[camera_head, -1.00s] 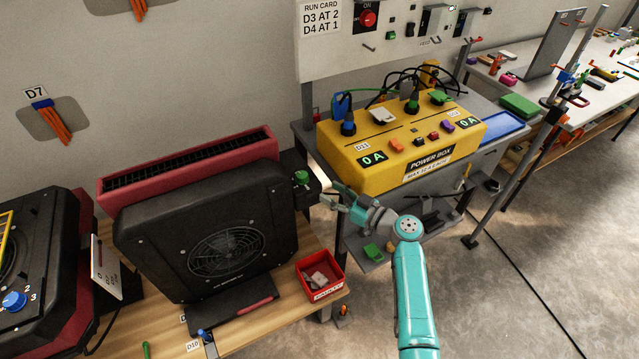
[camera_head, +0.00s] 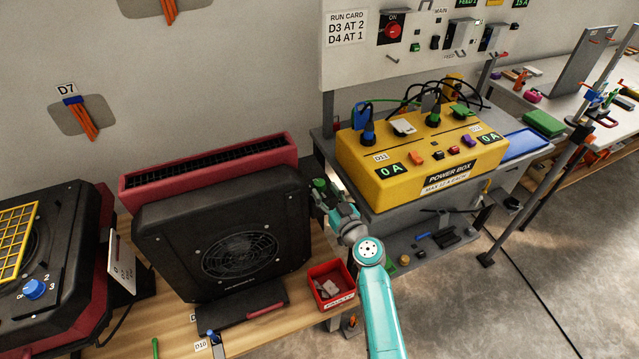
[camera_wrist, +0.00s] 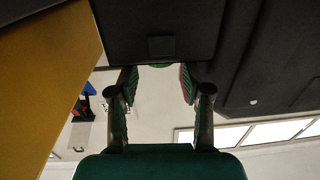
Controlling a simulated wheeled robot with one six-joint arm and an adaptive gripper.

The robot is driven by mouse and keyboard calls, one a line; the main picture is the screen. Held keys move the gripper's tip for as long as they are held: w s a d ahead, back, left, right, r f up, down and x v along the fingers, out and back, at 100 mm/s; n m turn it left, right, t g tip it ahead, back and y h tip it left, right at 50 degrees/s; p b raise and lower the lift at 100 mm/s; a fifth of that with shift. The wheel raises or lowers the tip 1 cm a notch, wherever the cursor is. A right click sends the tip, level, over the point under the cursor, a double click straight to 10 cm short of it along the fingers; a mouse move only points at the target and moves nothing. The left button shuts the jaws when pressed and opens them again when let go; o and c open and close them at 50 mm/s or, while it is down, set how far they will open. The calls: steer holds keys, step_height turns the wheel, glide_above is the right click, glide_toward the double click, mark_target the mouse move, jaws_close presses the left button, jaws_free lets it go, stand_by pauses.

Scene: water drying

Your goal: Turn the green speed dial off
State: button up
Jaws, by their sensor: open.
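The green speed dial (camera_head: 320,184) is on the right side of the black blower (camera_head: 225,240). In the head view it is mostly hidden by my gripper (camera_head: 328,196), which is right at it. In the wrist view my gripper (camera_wrist: 158,80) is open, with a finger on either side. A dark box-like part (camera_wrist: 158,20) stands ahead of the fingers, with a sliver of green (camera_wrist: 160,66) at its lower edge between the fingertips. I cannot tell whether the fingers touch the dial, or read its setting.
The yellow power box (camera_head: 420,165) stands close to the right of my gripper. A red bin (camera_head: 331,286) sits on the wooden bench below. Another machine with a blue dial (camera_head: 34,289) is at far left. Open floor lies to the right.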

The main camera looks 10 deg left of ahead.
mark_target(322, 188)
steer(key=shift+x, duration=2.3)
steer(key=c, duration=0.9)
